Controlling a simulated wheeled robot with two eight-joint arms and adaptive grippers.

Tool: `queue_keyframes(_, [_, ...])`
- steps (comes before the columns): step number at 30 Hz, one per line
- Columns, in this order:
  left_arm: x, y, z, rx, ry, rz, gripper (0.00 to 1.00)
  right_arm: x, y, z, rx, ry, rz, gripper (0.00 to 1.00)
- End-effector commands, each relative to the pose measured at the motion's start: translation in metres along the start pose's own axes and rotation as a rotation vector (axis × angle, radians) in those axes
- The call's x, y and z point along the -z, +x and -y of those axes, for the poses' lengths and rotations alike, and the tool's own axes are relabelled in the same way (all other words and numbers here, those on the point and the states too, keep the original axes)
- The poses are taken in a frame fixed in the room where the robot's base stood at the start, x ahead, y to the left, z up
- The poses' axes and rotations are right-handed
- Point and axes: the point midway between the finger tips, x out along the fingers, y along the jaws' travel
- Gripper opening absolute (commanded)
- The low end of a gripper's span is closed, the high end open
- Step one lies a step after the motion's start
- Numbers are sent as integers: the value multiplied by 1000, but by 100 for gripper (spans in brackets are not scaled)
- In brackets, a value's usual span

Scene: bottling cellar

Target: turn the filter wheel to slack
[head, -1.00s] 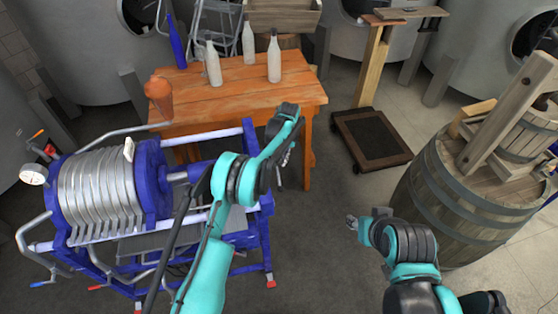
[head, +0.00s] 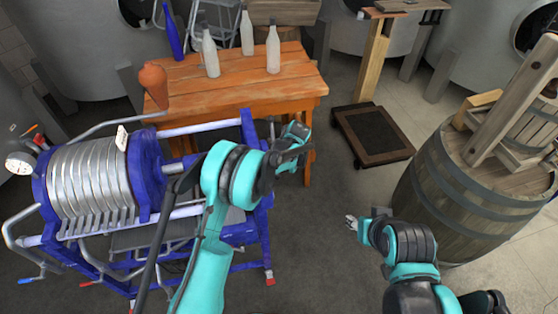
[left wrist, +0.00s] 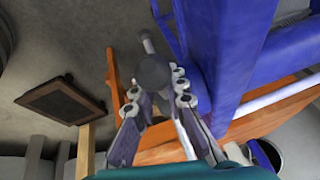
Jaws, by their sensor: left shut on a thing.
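The filter press (head: 98,190) has a blue frame and a pack of pale plates; it stands at the left in the head view. Its wheel is mostly hidden behind my left arm at the press's right end. In the left wrist view, a dark round-ended handle of the wheel (left wrist: 155,71) with a grey bar lies between the fingers. My left gripper (left wrist: 158,88) is shut on this handle, beside the blue frame. In the head view the left fingers are largely hidden by the wrist. My right gripper (head: 351,221) is small, over open floor; its jaw opening is unclear.
An orange wooden table (head: 235,90) behind the press carries several bottles and a clay jug (head: 153,84). A dark wheeled platform (head: 373,135) stands right of it. A large barrel (head: 455,205) is at the right. Floor between press and barrel is clear.

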Motion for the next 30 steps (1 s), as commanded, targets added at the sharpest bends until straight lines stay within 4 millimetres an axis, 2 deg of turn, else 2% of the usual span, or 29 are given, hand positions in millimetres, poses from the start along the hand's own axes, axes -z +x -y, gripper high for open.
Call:
queue_keyframes(1, [-6,7,-2,3,-2,-32,0,-7,10,0,0,0,0,40])
queue_keyframes(3, [-9,10,-4,10,-8,-77,0,-12,17,0,0,0,0,40])
queue_keyframes(12, [-16,18,-5,29,-28,-205,0,-25,35,0,0,0,0,40])
queue_keyframes(29, [-16,19,-5,34,-34,-237,0,-27,38,0,0,0,0,40])
queue_keyframes(30, [-16,19,-5,34,-34,-237,20,-27,38,0,0,0,0,40])
